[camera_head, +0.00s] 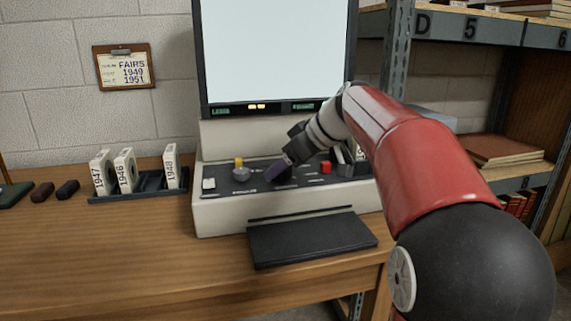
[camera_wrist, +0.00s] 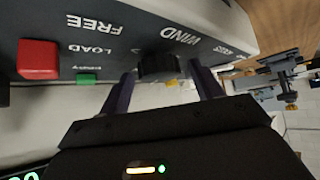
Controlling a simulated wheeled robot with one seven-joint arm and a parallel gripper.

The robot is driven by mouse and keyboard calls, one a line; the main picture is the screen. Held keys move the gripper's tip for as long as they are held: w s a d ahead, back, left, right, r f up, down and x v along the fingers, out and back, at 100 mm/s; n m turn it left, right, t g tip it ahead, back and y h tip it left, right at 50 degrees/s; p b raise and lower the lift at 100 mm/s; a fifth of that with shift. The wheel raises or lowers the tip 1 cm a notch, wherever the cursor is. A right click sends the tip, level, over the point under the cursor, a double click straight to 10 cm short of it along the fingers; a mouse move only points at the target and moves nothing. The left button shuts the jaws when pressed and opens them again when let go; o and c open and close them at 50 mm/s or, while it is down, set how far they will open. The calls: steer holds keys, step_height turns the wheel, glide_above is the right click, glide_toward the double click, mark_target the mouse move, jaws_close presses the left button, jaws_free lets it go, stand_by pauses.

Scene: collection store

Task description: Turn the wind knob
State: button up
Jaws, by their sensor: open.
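The wind knob (camera_wrist: 158,67) is a dark ridged knob on the machine's dark control panel (camera_wrist: 125,28), beside the upside-down "WIND" label in the wrist view. My gripper (camera_wrist: 161,72) is open, with one purple finger on each side of the knob. The fingers appear to straddle it; I cannot tell whether either touches it. In the head view, my gripper (camera_head: 279,171) reaches down to the middle of the panel and largely covers the knob there.
A red button (camera_head: 325,167) sits right of my gripper, and a grey knob (camera_head: 241,172) sits left. A bright screen (camera_head: 275,50) rises behind the panel. A black tray (camera_head: 312,240) lies in front. A rack of labelled white boxes (camera_head: 125,170) stands left on the wooden desk (camera_head: 130,260).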

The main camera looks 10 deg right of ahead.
steer(key=c, duration=1)
steer(key=shift+m+b, duration=0.3)
steer(key=m+h, duration=0.1)
steer(key=m+t+h+b, duration=0.1)
steer(key=shift+s+a+m+t, duration=0.15)
steer(key=shift+a+m+t, duration=0.15)
steer(key=shift+m, duration=0.1)
steer(key=m+h, duration=0.2)
steer(key=m+t+h+p, duration=0.1)
steer(key=m+h, duration=0.1)
steer(key=m, duration=0.1)
steer(key=shift+a+r, duration=0.1)
steer(key=shift+a, duration=0.1)
steer(key=m+h, duration=0.2)
steer(key=m, duration=0.1)
steer(key=m+h, duration=0.1)
steer(key=m, duration=0.1)
steer(key=shift+a+g+h, duration=0.25)
steer(key=shift+g+h, duration=0.05)
steer(key=shift+h, duration=0.1)
steer(key=m+g+h, duration=0.1)
steer(key=m+h, duration=0.1)
steer(key=m, duration=0.2)
steer(key=shift+a+g+h, duration=0.1)
steer(key=shift+g+h, duration=0.3)
steer(key=shift+m, duration=0.3)
